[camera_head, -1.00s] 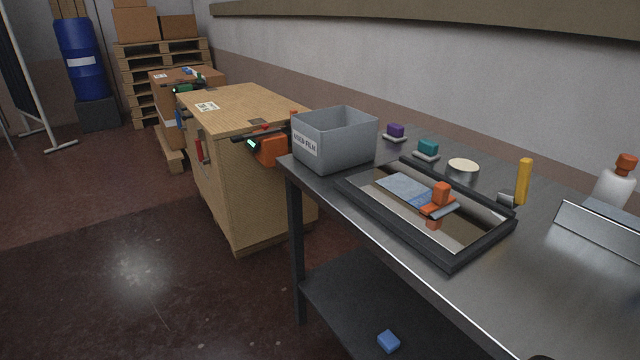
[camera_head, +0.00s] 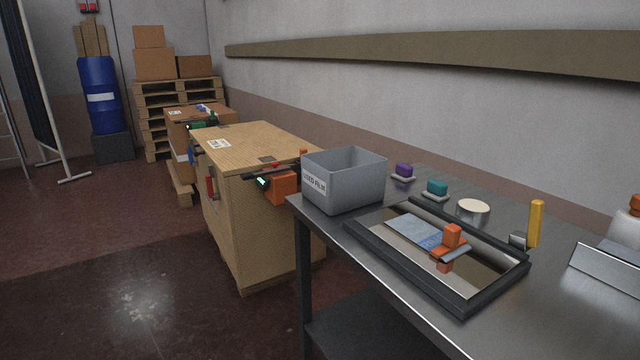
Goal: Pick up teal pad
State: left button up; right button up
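The teal pad (camera_head: 437,187) is a small teal block on a pale grey base. It stands on the metal table (camera_head: 386,276), behind the black-framed tray and to the right of the grey bin. A purple pad (camera_head: 403,170) of like shape stands to its left, nearer the bin. Neither of my grippers shows in this view.
A grey labelled bin (camera_head: 345,180) stands at the table's left end. The black-framed tray (camera_head: 470,296) fills the middle. A round cream-topped tin (camera_head: 473,211) and a yellow cylinder (camera_head: 536,223) stand to the right. A wooden crate (camera_head: 256,190) is beyond the table.

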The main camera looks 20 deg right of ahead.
aim_at(437, 189)
jog(key=z, duration=1.25)
